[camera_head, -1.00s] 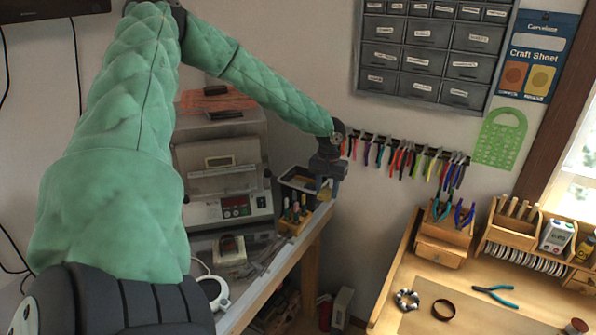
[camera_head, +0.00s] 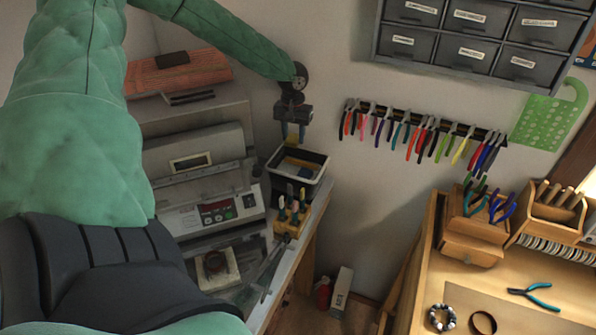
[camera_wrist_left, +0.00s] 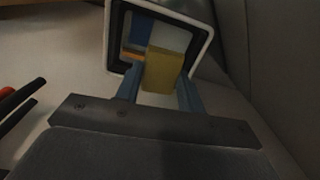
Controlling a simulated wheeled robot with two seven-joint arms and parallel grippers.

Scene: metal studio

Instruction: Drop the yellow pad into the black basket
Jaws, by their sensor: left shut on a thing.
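My left gripper (camera_head: 293,132) points down above the black basket (camera_head: 289,182), over its back part. It is shut on the yellow pad (camera_wrist_left: 163,69), which shows clearly between its blue fingers in the left wrist view. In that view the basket's pale rim (camera_wrist_left: 180,14) surrounds the upper part of the pad, with blue and orange things visible inside. The pad appears above the basket's contents; the exact height is hard to tell. My right gripper is not in view.
The basket stands on a bench against the wall, beside a grey machine (camera_head: 215,205) and a wooden tool holder (camera_head: 292,222). Pliers hang on a wall rack (camera_head: 425,125) to the right. A wooden workbench (camera_head: 470,290) is at lower right.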

